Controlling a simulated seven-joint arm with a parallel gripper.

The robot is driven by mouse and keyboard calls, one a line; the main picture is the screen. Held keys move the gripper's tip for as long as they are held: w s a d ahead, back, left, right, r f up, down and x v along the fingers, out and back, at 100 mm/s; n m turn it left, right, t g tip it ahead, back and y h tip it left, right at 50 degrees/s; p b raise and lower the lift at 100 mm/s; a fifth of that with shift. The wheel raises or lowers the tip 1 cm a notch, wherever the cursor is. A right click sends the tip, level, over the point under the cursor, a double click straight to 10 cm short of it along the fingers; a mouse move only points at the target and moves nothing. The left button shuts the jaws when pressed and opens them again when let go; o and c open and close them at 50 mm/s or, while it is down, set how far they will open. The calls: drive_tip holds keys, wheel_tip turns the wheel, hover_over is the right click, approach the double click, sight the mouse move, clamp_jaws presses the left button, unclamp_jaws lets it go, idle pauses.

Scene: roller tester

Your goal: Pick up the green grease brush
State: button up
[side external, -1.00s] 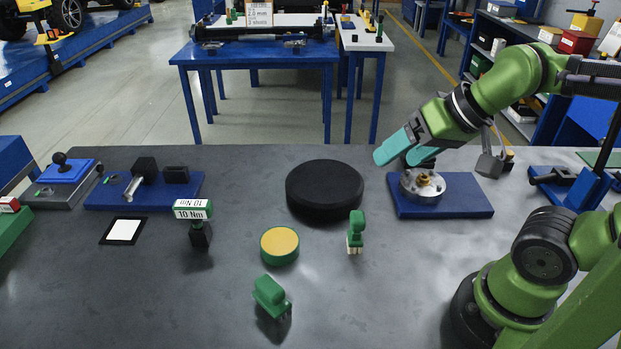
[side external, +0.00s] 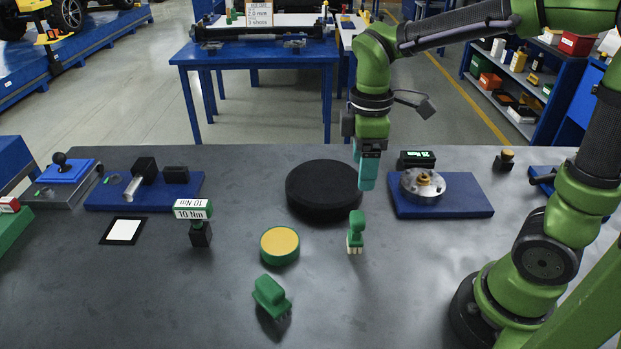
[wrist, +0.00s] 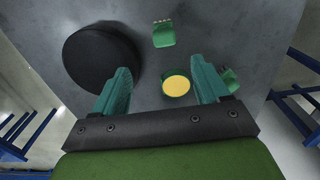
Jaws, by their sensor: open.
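In the wrist view this brush (wrist: 164,36) is beyond the fingertips, near the top. A second green-handled brush-like piece (side external: 270,296) with a dark lower end is nearer the front; it also shows in the wrist view (wrist: 230,79), partly behind the right finger. My gripper (side external: 367,172) points down above and behind the pale-bristled brush, apart from it. In the wrist view my gripper (wrist: 160,65) is open with nothing between its fingers.
A green tin with a yellow top (side external: 280,245) sits between the brushes. A thick black disc (side external: 325,190) lies left of my gripper. A blue plate (side external: 465,194) with a metal hub is to its right.

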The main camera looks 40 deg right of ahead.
sight(358, 216)
wheel_tip(358, 216, down, 10)
drive_tip(key=shift+s+f, duration=0.1)
drive_tip(key=shift+f, duration=0.05)
drive_tip(key=shift+s+a+f, duration=0.1)
drive_tip(key=shift+a+f, duration=0.05)
drive_tip(key=shift+f, duration=1.2)
drive_tip(key=shift+s+a+f, duration=0.1)
drive_tip(key=shift+a+f, duration=0.05)
drive_tip(key=shift+f, duration=1.15)
drive_tip(key=c, duration=1.1)
